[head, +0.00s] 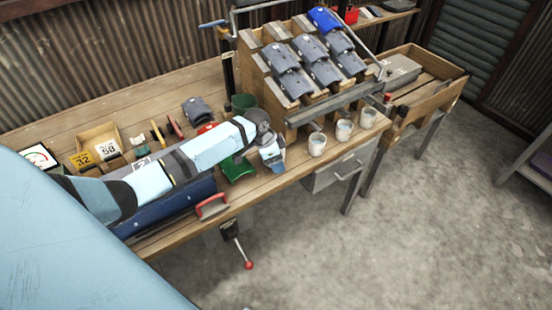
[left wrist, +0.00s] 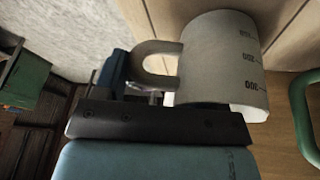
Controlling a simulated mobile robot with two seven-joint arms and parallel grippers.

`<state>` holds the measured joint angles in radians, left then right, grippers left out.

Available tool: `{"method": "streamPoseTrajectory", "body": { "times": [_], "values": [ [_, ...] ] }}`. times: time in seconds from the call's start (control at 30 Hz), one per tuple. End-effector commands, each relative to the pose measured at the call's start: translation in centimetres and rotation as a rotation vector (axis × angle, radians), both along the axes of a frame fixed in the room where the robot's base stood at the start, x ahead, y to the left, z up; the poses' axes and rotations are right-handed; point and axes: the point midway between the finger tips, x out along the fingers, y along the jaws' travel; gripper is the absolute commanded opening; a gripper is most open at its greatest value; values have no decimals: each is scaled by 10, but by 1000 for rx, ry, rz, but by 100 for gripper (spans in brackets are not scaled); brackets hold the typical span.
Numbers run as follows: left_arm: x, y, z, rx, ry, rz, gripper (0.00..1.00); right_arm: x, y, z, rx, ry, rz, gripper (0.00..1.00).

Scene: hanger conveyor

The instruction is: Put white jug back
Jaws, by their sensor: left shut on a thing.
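A white jug (left wrist: 225,60) with dark measuring marks and a grey-white handle (left wrist: 155,64) shows close up in the left wrist view. My left gripper (left wrist: 160,98) is shut on this jug near its handle side; the exact contact is partly hidden by the dark finger. In the head view my left gripper (head: 275,160) is over the bench near its front edge, and I cannot make out the held jug there. Three white jugs, a left one (head: 317,144), a middle one (head: 344,131) and a right one (head: 368,118), stand along the front edge. My right gripper is not in view.
A wooden rack (head: 292,115) with several grey pieces and a blue one stands behind the jugs. A green bin (head: 238,170) is left of my gripper. A wooden crate (head: 440,92) is at the right. The floor (head: 430,220) in front is clear.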

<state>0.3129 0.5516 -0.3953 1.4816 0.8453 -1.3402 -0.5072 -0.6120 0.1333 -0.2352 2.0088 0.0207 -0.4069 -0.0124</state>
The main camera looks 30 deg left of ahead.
Motion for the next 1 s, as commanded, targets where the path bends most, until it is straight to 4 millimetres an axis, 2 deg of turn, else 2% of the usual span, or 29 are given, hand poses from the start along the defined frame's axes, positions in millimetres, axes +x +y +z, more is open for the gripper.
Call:
{"method": "streamPoseTrajectory", "body": {
  "times": [0.03, 0.13, 0.4, 0.53, 0.67, 1.0],
  "values": [
    [0, 0, -1, 0, 0, 0, 67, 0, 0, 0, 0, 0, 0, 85],
    [0, 0, -1, 0, 0, 0, 90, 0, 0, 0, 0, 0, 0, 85],
    [0, 0, -1, 0, 0, 0, 90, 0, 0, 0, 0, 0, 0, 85],
    [-1, 2, 7, 1, 0, 0, 90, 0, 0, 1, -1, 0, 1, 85],
    [-4, 8, 28, 1, -2, 0, 90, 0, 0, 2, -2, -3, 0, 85],
    [-17, 27, 94, 2, -2, 0, 90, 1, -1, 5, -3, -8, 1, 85]
  ]
}}
